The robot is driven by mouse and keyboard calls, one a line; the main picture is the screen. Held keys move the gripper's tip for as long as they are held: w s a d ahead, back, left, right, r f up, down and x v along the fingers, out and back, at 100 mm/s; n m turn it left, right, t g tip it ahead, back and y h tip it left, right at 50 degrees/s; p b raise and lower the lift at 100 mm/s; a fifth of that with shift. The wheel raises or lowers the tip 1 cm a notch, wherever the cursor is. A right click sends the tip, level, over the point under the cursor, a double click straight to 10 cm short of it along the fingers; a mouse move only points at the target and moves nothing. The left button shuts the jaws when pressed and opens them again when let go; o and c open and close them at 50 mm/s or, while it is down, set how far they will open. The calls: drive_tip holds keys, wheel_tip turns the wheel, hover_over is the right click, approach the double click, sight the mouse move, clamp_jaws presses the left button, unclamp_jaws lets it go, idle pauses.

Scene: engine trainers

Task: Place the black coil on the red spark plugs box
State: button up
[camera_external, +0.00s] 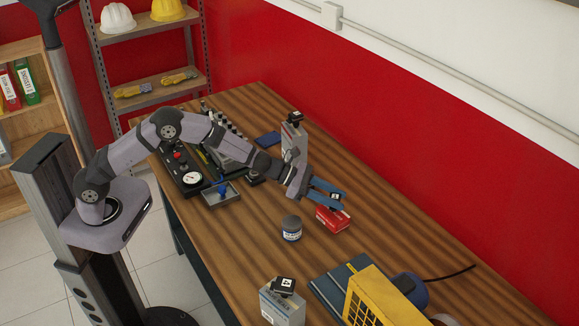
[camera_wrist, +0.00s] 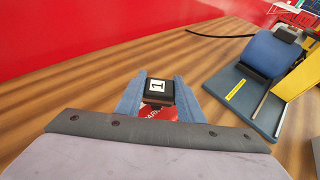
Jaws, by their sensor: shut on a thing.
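The black coil with a white "1" label (camera_wrist: 158,85) is between my gripper's two blue fingers (camera_wrist: 159,95) in the wrist view. My gripper (camera_external: 329,192) is shut on the coil, which also shows as a small dark block in the external view (camera_external: 337,199). The red spark plugs box (camera_external: 333,219) lies on the table directly under the coil and fingers. Part of its red top with white letters (camera_wrist: 160,113) shows below the coil in the wrist view. I cannot tell whether the coil touches the box.
A dark jar (camera_external: 292,228) stands left of the red box. Grey boxes topped with black coils stand behind (camera_external: 293,140) and in front (camera_external: 282,305). A yellow machine on a blue base (camera_external: 378,298) is at front right. Bare table (camera_external: 400,232) lies right of the red box.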

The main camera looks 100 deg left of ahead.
drive_tip(key=o, duration=1.2)
drive_tip(key=shift+c, duration=0.2)
drive_tip(key=shift+r+p, duration=0.15)
drive_tip(key=shift+p, duration=0.15)
drive_tip(key=b+v, duration=0.3)
drive_tip(key=v, duration=0.9)
drive_tip(key=shift+d, duration=0.1)
drive_tip(key=s+d+f+m+g+h, duration=0.1)
drive_tip(key=s+d+f+m+g, duration=0.1)
drive_tip(key=s+d+m, duration=0.2)
drive_tip(key=s+d+f+m+g+h, duration=0.1)
drive_tip(key=s+d+m+g+h, duration=0.1)
drive_tip(key=d+m, duration=0.5)
drive_tip(key=s+d+f+m+g+h, duration=0.2)
drive_tip(key=s+d+m, duration=0.3)
drive_tip(key=d, duration=0.7)
drive_tip(key=shift+s+f+g, duration=0.35)
drive_tip(key=shift+g, duration=0.15)
drive_tip(key=s+d+f+m+g, duration=0.3)
drive_tip(key=s+d+m+g, duration=0.1)
drive_tip(key=s+m, duration=0.6)
drive_tip(key=s+a+f+m+g+y, duration=0.1)
drive_tip(key=s+m+y, duration=0.1)
drive_tip(key=s+m, duration=0.3)
drive_tip(key=s+a+f+m+g+y, duration=0.1)
drive_tip(key=s+a+m+y, duration=0.1)
drive_tip(key=s+m, duration=0.3)
drive_tip(key=shift+s+f+g+y, duration=0.3)
drive_tip(key=shift+s+f+y, duration=0.15)
drive_tip(key=shift+s, duration=0.6)
